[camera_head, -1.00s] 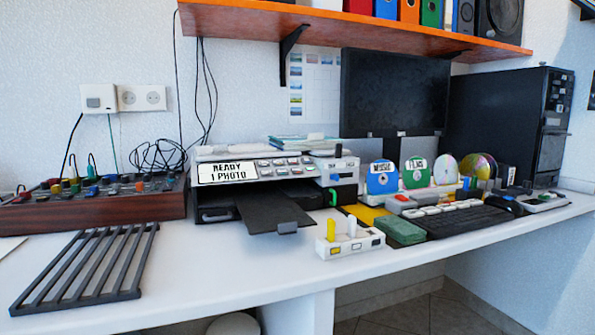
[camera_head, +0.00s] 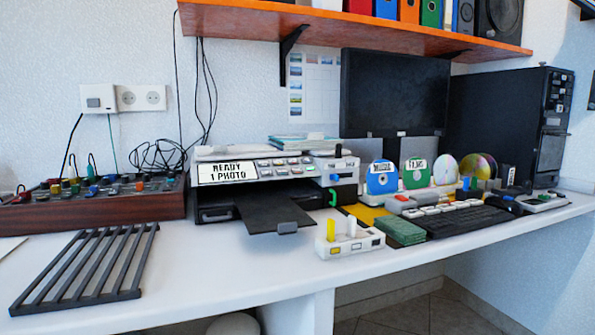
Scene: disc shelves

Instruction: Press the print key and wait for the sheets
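The printer (camera_head: 215,207) stands on the white desk left of the monitor. Its label panel (camera_head: 228,172) reads "READY 1 PHOTO". A row of small grey keys (camera_head: 285,167) sits to the right of the label; which one is the print key I cannot tell. The dark output tray (camera_head: 262,212) sticks out at the front, with a grey tab at its end, and no sheet shows on it. My gripper is not in view.
A dark slatted rack (camera_head: 85,265) lies front left, beside a wooden mixer box (camera_head: 95,205) with cables. A white block with pegs (camera_head: 350,243), a green pad (camera_head: 399,231) and a keyboard (camera_head: 465,220) stand to the right. An orange shelf (camera_head: 350,25) hangs above. Bare desk (camera_head: 215,275) lies before the printer.

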